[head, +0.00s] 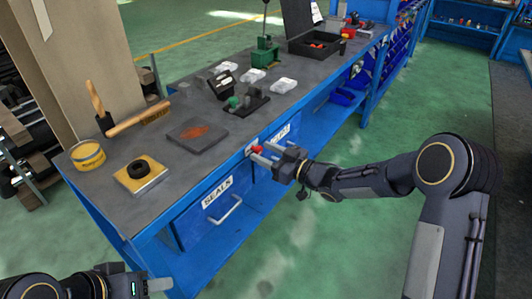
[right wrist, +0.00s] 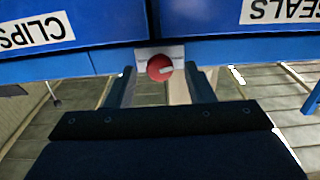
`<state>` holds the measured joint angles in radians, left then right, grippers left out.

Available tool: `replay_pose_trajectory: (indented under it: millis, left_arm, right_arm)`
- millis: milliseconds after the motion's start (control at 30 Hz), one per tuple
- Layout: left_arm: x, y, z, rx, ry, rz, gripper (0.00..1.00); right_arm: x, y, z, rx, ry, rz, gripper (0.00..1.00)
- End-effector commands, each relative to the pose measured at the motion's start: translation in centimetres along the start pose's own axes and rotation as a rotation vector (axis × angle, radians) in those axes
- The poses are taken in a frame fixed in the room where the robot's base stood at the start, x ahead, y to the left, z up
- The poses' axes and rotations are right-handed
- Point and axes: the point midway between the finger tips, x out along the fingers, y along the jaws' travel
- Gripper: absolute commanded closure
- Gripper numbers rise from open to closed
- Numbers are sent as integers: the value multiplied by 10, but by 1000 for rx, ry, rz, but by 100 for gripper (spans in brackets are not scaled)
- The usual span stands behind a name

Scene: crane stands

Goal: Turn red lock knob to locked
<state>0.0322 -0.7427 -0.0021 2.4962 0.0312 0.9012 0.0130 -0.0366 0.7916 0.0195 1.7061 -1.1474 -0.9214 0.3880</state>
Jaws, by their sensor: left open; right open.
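The red lock knob (head: 257,149) sits on the front of the blue workbench, between two labelled drawers. In the right wrist view the red knob (right wrist: 160,67) shows a light bar lying nearly level, slightly tilted, on a pale plate (right wrist: 175,50). My right gripper (head: 264,153) is open in front of the knob. In the right wrist view its fingers (right wrist: 161,88) stand left and right of the knob, apart from it; I cannot tell the exact depth. My left gripper (head: 158,285) is at the bottom left, away from the bench front, open and empty.
The SEALS drawer (head: 212,208) with a metal handle lies left of the knob; the CLIPS drawer (right wrist: 65,35) lies on its other side. Green floor right of the bench is free.

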Motion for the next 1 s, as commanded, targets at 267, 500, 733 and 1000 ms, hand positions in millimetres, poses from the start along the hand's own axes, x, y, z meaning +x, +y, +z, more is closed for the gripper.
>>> replay_pose_trajectory:
  millis: [267,500,733,1000]
  left_arm:
    - [0,0,0,0,0,0,52]
    - [0,0,0,0,0,0,52]
    - [1,0,0,0,0,0,52]
    - [12,-6,6,0,0,0,52]
  right_arm:
    - [2,0,0,0,0,1,52]
    - [2,0,0,0,0,1,82]
    - [2,0,0,-3,0,1,96]
    - [2,0,3,-75,0,1,96]
